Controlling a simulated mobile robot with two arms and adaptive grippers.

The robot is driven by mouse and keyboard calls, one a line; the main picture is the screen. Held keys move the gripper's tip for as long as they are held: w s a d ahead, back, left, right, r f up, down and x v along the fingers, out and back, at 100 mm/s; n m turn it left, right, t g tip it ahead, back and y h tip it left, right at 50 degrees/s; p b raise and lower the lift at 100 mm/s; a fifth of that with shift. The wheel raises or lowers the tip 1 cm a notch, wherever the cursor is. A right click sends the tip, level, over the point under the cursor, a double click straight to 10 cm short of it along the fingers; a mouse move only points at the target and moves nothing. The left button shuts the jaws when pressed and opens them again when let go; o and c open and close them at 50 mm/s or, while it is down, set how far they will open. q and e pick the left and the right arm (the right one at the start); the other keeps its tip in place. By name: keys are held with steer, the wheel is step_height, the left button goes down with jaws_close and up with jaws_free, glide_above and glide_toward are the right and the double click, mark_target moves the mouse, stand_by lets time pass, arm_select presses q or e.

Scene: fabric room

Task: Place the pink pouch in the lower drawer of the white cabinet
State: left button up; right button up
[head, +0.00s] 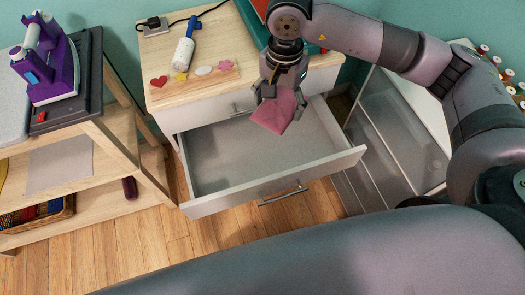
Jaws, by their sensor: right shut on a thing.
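The pink pouch (274,112) hangs in my right gripper (280,94), which is shut on its upper part. The gripper points down over the back right part of an open drawer. The white cabinet (195,113) has a light wood top. Its lower drawer (225,155) is pulled out, and the part of its inside that shows is bare and grey. The drawer above it is shut. The pouch appears above the drawer floor; its exact height is hard to tell. My left gripper is not in view.
A wooden shelf with a purple iron (50,65) stands left. A translucent drawer unit (390,125) stands right. Wood floor is clear in front.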

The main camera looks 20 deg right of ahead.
arm_select(q)
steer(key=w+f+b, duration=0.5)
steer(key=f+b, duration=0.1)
steer(key=b, duration=0.2)
arm_select(e)
steer(key=w+a+f+m, duration=0.2)
steer(key=w+f+m, duration=0.2)
steer(key=f+m, duration=0.55)
steer(key=n+b, duration=0.2)
glide_above(264, 159)
step_height(264, 159, down, 18)
steer(key=shift+r, duration=0.2)
step_height(264, 159, down, 4)
steer(key=shift+s+f, duration=0.1)
steer(key=shift+f, duration=0.15)
steer(key=shift+d+f, duration=0.1)
steer(key=shift+f, duration=0.3)
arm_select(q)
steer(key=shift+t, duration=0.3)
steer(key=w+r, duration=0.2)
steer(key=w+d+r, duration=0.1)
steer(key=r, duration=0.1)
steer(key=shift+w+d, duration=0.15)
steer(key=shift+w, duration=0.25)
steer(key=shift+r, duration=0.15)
